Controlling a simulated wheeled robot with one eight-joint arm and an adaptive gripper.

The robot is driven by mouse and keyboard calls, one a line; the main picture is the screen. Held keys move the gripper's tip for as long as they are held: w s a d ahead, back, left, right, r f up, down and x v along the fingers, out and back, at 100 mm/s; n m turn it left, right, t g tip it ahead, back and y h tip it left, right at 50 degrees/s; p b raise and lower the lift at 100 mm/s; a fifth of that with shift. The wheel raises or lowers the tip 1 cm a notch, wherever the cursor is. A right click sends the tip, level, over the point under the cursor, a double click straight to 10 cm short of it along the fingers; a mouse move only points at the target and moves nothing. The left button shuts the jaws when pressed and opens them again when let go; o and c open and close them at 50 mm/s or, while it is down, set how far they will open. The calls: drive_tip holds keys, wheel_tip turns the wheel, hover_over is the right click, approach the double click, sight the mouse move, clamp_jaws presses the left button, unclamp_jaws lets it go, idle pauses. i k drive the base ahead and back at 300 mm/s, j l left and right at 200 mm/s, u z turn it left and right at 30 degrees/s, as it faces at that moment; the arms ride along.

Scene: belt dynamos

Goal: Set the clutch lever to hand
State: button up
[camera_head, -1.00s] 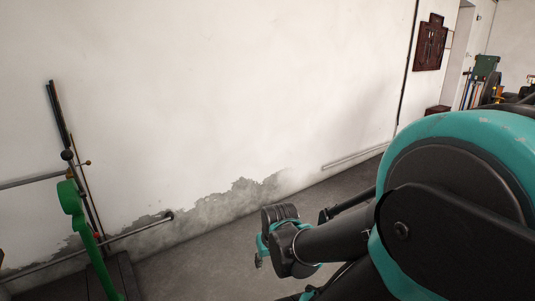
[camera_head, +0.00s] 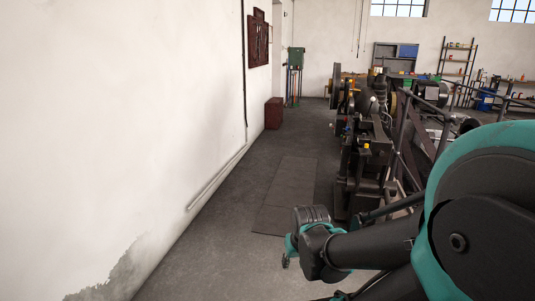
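I cannot make out the clutch lever in the head view now. Dark machinery (camera_head: 362,150) stands in a row right of centre, with wheels, rods and small yellow parts. It is too small and crowded to pick out a lever on it. My arm fills the lower right, and its folded end with my gripper (camera_head: 286,262) is low in the middle, over the floor. The gripper is mostly hidden behind the wrist. Its fingers do not show clearly, and it is well apart from the machinery.
A white wall (camera_head: 120,120) runs along the left, with a low pipe. A floor plate (camera_head: 285,190) lies in the clear aisle. Dark railings (camera_head: 425,150) stand right of the machinery. A red-brown box (camera_head: 273,113) stands by the wall, and shelves (camera_head: 456,68) are at the back.

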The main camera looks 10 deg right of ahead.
sight(373, 99)
drive_tip(key=i+z, duration=0.4)
drive_tip(key=i+j+z, duration=0.25)
drive_tip(key=i+z, duration=0.15)
drive_tip(key=i+j+z, duration=0.45)
drive_tip(key=i+l, duration=0.05)
drive_tip(key=l, duration=0.05)
